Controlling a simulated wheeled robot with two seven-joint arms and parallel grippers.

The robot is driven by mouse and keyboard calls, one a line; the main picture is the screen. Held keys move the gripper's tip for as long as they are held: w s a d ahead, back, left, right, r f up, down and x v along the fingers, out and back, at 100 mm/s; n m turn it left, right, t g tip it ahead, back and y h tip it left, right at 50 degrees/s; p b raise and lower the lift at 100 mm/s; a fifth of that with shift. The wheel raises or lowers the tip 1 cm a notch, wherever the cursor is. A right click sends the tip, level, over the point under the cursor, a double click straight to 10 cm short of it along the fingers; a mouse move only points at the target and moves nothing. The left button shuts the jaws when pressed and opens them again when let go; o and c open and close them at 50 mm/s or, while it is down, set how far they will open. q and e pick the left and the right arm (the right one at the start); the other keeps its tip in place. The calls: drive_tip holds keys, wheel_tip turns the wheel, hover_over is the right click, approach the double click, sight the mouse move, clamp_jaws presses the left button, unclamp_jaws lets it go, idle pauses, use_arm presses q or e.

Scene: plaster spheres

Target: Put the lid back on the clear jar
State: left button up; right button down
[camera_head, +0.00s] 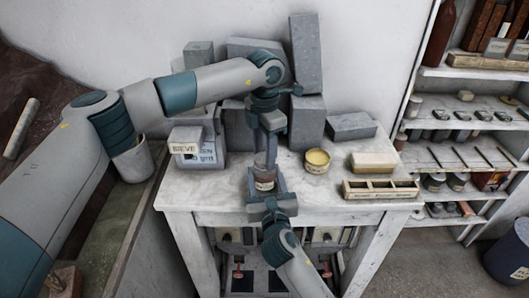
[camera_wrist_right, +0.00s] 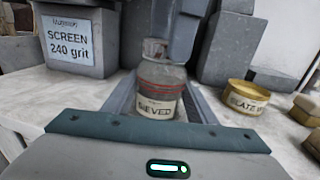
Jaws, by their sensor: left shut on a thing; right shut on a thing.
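The clear jar (camera_head: 264,178) stands upright near the front of the white table, its label reading "SIEVED" in the right wrist view (camera_wrist_right: 158,98). My right gripper (camera_head: 264,186) reaches in from the front and is shut on the jar, a finger on each side of it. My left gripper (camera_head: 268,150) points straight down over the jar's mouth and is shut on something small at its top. I take this to be the lid, but the fingers mostly hide it. A grey-brown piece shows at the jar top in the right wrist view; I cannot tell whether it is seated.
A yellow-filled tin (camera_head: 317,161) stands right of the jar, with a tan block (camera_head: 372,161) and a divided tray (camera_head: 380,189) further right. A grey box labelled "SCREEN 240 grit" (camera_wrist_right: 80,38) stands at left. Grey blocks (camera_head: 308,125) line the back.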

use_arm(q)
drive_tip(key=m, duration=0.4)
drive_tip(key=o, duration=1.1)
drive_tip(key=shift+o, duration=0.2)
drive_tip(key=shift+r, duration=0.1)
drive_tip(key=shift+r, duration=2.2)
drive_tip(key=shift+c, duration=0.3)
drive_tip(key=r+n, duration=0.2)
drive_tip(key=n, duration=0.1)
drive_tip(key=shift+n, duration=0.3)
drive_tip(key=n, duration=0.1)
drive_tip(key=r+n, duration=0.1)
drive_tip(key=n, duration=0.1)
drive_tip(key=shift+r+n, duration=0.25)
drive_tip(key=shift+n, duration=0.05)
